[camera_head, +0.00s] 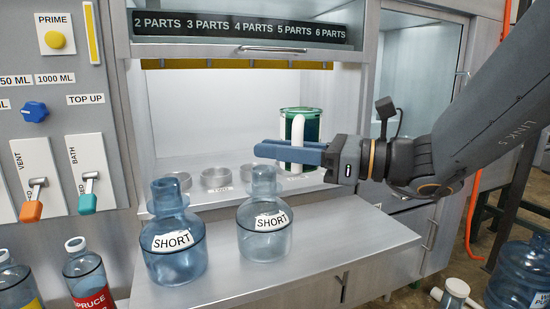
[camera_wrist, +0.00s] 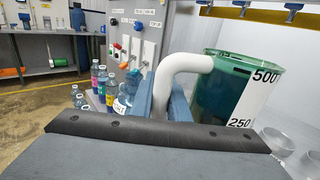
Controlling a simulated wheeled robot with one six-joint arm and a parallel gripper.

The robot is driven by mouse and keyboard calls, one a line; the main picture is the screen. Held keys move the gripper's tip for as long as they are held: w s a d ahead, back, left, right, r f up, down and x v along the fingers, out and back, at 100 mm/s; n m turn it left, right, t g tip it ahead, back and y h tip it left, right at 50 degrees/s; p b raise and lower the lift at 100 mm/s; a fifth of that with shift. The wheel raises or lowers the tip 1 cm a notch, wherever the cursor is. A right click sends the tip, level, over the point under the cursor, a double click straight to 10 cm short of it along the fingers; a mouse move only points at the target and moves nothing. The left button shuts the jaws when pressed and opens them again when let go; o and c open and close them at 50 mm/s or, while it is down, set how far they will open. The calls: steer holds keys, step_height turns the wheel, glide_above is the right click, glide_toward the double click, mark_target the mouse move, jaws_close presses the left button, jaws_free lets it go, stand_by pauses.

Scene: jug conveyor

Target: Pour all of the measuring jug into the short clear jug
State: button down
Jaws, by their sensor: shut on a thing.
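The measuring jug (camera_head: 312,125) is green with a white handle (camera_head: 297,140). It stands upright at the back, over or in the right end of a row of rings; its base is partly hidden. My gripper (camera_head: 285,152) is shut on the handle. The wrist view shows the jug's dark green side (camera_wrist: 220,95), with 500 and 250 marks, and its handle (camera_wrist: 185,65) between my fingers. Two stoppered-looking jugs labelled SHORT stand on the counter: a bluer left one (camera_head: 175,262) and a paler, clearer right one (camera_head: 264,243). Whether their necks are open is unclear.
Several ring holders (camera_head: 216,177) line the alcove behind the SHORT jugs. A black sign (camera_head: 240,28) hangs above. A panel with levers (camera_head: 35,183) is at left, with labelled bottles (camera_head: 90,285) below. The counter (camera_head: 340,250) is clear on the right.

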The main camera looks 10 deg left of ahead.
steer(key=f+h, duration=0.1)
steer(key=f, duration=0.2)
steer(key=shift+s+f+h, duration=0.1)
steer(key=shift+s+h, duration=0.1)
steer(key=shift+h, duration=0.2)
stand_by(0.6)
step_height(320, 180, down, 2)
steer(key=shift+a+f+b, duration=0.1)
steer(key=shift+b, duration=0.3)
steer(key=shift+p, duration=0.35)
steer(key=shift+f+n+g+h+p, duration=0.1)
steer(key=shift+n+g+h+p, duration=0.2)
steer(key=shift+h+p, duration=0.15)
